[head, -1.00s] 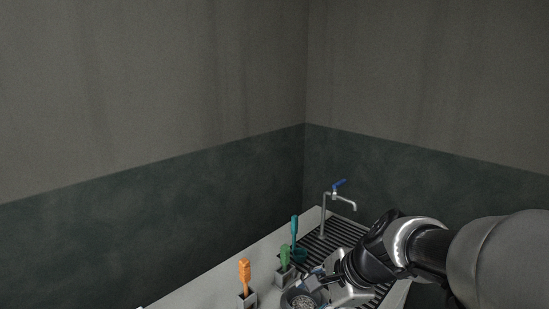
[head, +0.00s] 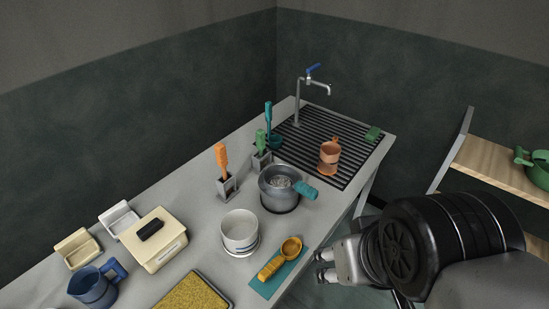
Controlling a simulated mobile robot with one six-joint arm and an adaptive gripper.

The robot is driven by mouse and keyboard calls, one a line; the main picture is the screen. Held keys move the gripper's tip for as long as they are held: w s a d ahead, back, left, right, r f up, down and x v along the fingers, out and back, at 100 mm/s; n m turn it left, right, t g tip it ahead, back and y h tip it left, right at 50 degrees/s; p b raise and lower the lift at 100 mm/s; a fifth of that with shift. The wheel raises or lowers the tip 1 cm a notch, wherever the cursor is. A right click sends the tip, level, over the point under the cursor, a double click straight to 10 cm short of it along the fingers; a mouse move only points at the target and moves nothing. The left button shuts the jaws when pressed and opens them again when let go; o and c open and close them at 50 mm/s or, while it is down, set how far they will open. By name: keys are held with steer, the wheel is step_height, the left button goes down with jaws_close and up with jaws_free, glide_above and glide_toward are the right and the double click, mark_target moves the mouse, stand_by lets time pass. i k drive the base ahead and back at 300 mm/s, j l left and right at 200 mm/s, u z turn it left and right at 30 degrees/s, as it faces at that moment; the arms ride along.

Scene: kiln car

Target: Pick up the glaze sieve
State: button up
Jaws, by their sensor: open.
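A grey round vessel with a stubby teal handle, which looks like the glaze sieve (head: 268,190), stands on the grey worktop (head: 205,250). Its pale, speckled inside shows from above, and its handle points right. I cannot tell whether it is one piece or a sieve set in a pot. My gripper (head: 321,266) is open and empty, its fingers pointing left. In the picture it is below and right of the sieve, apart from it, by the worktop's front edge.
A yellow scoop (head: 270,267) on a teal cloth and a white pot (head: 240,232) stand nearer. Upright orange (head: 221,158) and green (head: 262,140) handled tools stand behind the sieve. A copper-coloured cup (head: 329,153) is on the slatted drainer (head: 300,150). A shelf (head: 500,168) is at right.

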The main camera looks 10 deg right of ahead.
mark_target(278, 181)
steer(key=i+l+u, duration=0.85)
steer(key=k+j, duration=0.05)
steer(key=j, duration=0.05)
